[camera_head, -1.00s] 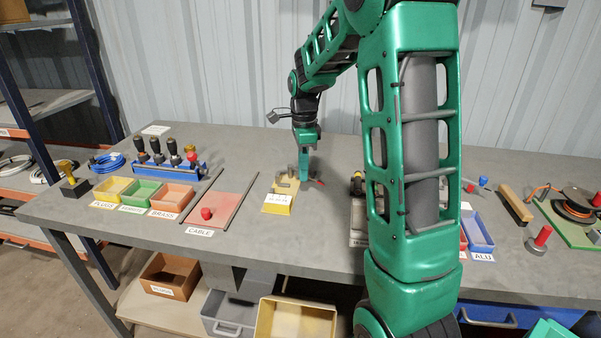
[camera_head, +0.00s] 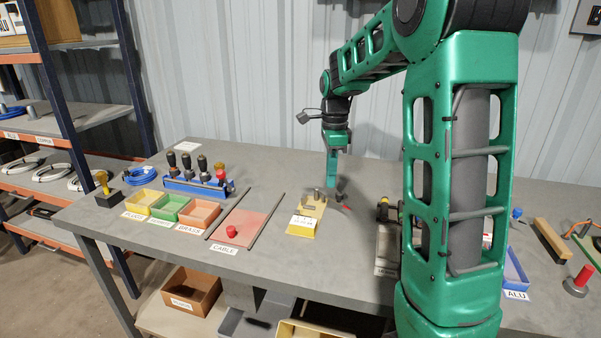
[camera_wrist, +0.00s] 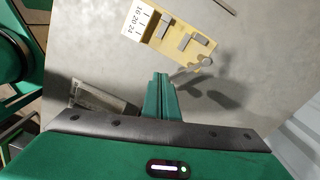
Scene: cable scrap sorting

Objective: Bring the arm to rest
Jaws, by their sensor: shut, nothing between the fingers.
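My green arm rises at the right of the head view and bends down over the bench. My gripper (camera_head: 334,190) points down above the grey bench (camera_head: 285,258), just right of a yellow block with a number label (camera_head: 306,218). In the wrist view my gripper (camera_wrist: 160,80) has its fingers together with nothing between them. The yellow block (camera_wrist: 165,37) lies ahead of the fingertips there, apart from them. The fingers cast a shadow on the bench, so they look raised above it.
Yellow, green and orange bins (camera_head: 170,207) stand at the left, before a blue rack of dark-handled tools (camera_head: 196,186). A red cable board (camera_head: 243,226) lies between them and the yellow block. My arm hides part of the bench at the right. Shelves (camera_head: 70,115) stand far left.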

